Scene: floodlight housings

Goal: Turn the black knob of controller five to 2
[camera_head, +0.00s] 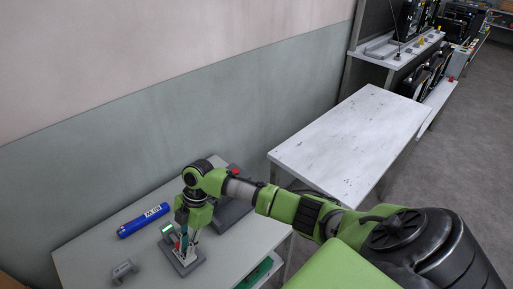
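A small grey device with a green-lit display (168,229) stands on the near grey table; I take it for the controller, but no number is readable. My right gripper (184,246) points down over this device, with its fingers at or just above the face. I cannot tell whether the fingers are open or shut, or whether they touch a knob. The black knob is not visible; the gripper covers that part. My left gripper is not in view.
A blue cylinder (145,220) with a white label lies left of the device. A small grey bracket-like part (123,271) lies at the front left. A dark grey box (232,213) stands behind my arm. A bare white table (350,140) stands to the right.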

